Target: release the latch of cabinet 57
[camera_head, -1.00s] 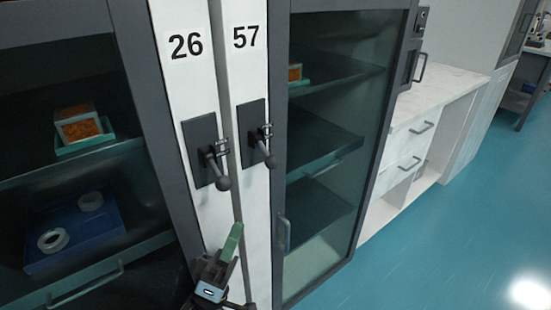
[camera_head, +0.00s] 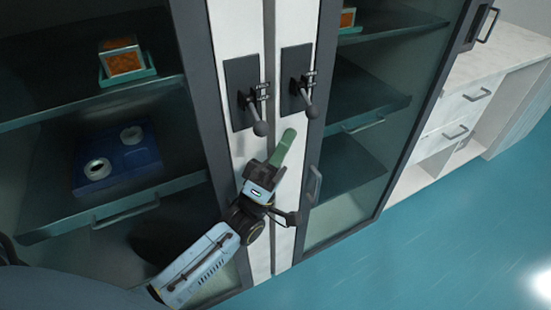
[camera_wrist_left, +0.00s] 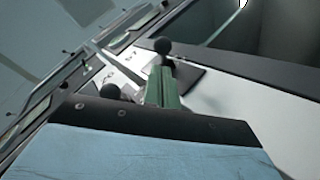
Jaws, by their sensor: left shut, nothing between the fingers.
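The latch of cabinet 57 (camera_head: 303,92) is the right one of two, a dark plate with a lever ending in a ball knob that points down and right in the head view. The number labels are cut off at the top there now. My left gripper (camera_head: 286,146) has green fingers, shut and empty, pointing up just below and left of this knob, apart from it in the picture. My right gripper is not in view.
The latch of cabinet 26 (camera_head: 246,95) is close at left, its knob near my left fingers. Shelves hold a blue tray (camera_head: 118,165) behind the left glass. Floor at right is clear.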

